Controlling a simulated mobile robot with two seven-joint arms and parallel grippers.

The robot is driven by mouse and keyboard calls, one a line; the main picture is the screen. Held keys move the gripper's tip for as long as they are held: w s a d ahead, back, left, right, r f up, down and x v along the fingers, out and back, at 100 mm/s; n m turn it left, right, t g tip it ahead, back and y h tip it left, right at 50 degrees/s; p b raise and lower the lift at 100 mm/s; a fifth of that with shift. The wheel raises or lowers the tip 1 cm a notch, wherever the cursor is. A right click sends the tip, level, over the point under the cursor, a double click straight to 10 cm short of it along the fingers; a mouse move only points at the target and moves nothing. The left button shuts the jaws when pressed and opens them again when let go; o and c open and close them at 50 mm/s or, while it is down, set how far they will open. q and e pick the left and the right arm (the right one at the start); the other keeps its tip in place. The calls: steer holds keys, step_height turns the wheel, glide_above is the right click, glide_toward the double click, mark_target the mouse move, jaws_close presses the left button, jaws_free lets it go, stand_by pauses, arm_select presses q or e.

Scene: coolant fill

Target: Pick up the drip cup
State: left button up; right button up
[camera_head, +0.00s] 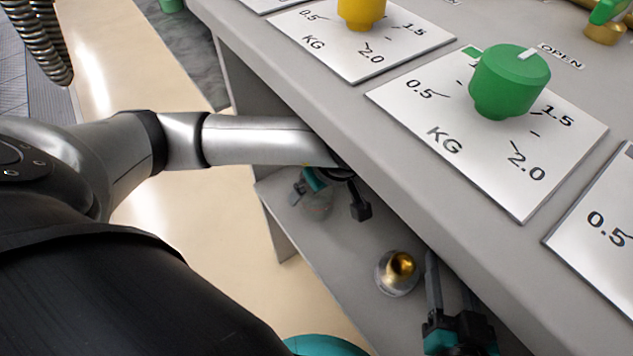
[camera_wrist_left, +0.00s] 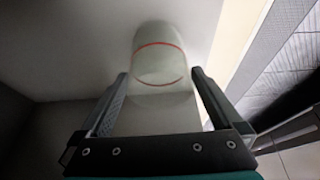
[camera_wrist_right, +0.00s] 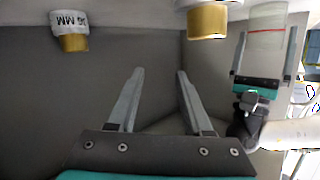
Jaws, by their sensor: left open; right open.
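The drip cup, a clear cup with a red line around it, stands on the shelf under the counter and shows in the left wrist view (camera_wrist_left: 160,62). In the head view the cup (camera_head: 317,208) is partly hidden by my left gripper (camera_head: 330,198). My left gripper is open, one finger on either side of the cup; I cannot tell whether they touch it. The right wrist view also shows the cup (camera_wrist_right: 267,25) between the left fingers. My right gripper (camera_head: 450,280) is open and empty over the shelf, right of a gold-topped container (camera_head: 400,266).
The counter edge (camera_head: 330,150) overhangs the shelf (camera_head: 345,255). Dial plates with a yellow knob (camera_head: 361,12) and a green knob (camera_head: 508,80) lie on top. The right wrist view shows a labelled white-and-gold container (camera_wrist_right: 70,28) and another gold one (camera_wrist_right: 207,21).

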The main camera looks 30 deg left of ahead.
arm_select(q)
steer(key=shift+b+x, duration=0.4)
steer(key=shift+x, duration=0.45)
arm_select(e)
steer(key=shift+s+a+r+t+y, duration=0.2)
steer(key=shift+a+r+t, duration=0.1)
steer(key=shift+t, duration=0.15)
steer(key=shift+s+a+r+t+y, duration=0.1)
steer(key=shift+s+a+r+t, duration=0.15)
steer(key=shift+t, duration=0.2)
steer(key=shift+d, duration=0.1)
arm_select(q)
steer(key=c, duration=1.3)
arm_select(e)
steer(key=shift+w, duration=0.1)
arm_select(q)
steer(key=shift+r, duration=0.1)
